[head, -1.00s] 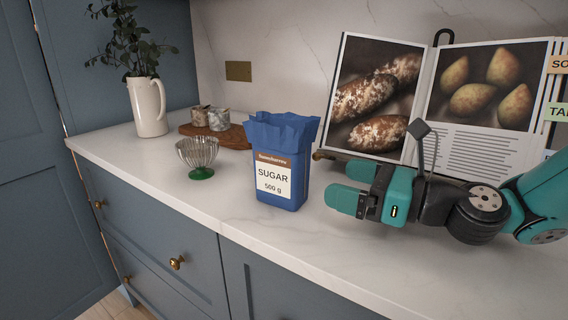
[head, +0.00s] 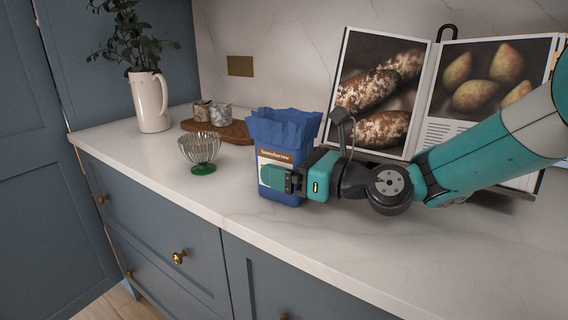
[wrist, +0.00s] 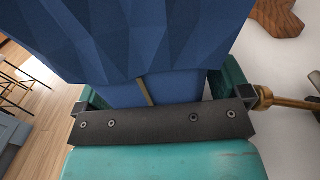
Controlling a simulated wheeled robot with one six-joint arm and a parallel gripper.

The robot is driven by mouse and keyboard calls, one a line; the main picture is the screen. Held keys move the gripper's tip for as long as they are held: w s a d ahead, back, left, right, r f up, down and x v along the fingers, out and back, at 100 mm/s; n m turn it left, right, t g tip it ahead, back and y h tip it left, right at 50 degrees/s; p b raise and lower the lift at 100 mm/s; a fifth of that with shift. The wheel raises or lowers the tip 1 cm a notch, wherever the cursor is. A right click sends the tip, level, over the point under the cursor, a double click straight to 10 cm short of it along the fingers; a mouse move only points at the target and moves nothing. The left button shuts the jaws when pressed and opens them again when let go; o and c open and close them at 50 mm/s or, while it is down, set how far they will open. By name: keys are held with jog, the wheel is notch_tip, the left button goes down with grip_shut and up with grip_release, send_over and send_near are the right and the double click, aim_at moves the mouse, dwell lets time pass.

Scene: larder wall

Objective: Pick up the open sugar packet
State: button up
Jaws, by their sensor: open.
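The open sugar packet (head: 284,133) is blue with a white label and a crumpled open top. It stands upright on the white counter, near its front edge. My gripper (head: 270,176) is at the packet's lower half, coming from the right, and a teal finger covers part of the label. In the wrist view the packet (wrist: 140,40) fills the space ahead. My gripper's teal fingers (wrist: 160,88) stand on either side of it, open around the packet. Whether they touch its sides I cannot tell. The packet's far side and base are partly hidden.
A ribbed glass bowl on a green foot (head: 202,150) stands left of the packet. A wooden board (head: 236,133) with small pots and a white jug (head: 149,101) are behind it. An open cookbook (head: 378,92) stands behind my arm. The counter's front right is clear.

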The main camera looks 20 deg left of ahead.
jog(key=c, duration=1.1)
jog(key=shift+c, duration=0.8)
jog(key=shift+r, duration=0.15)
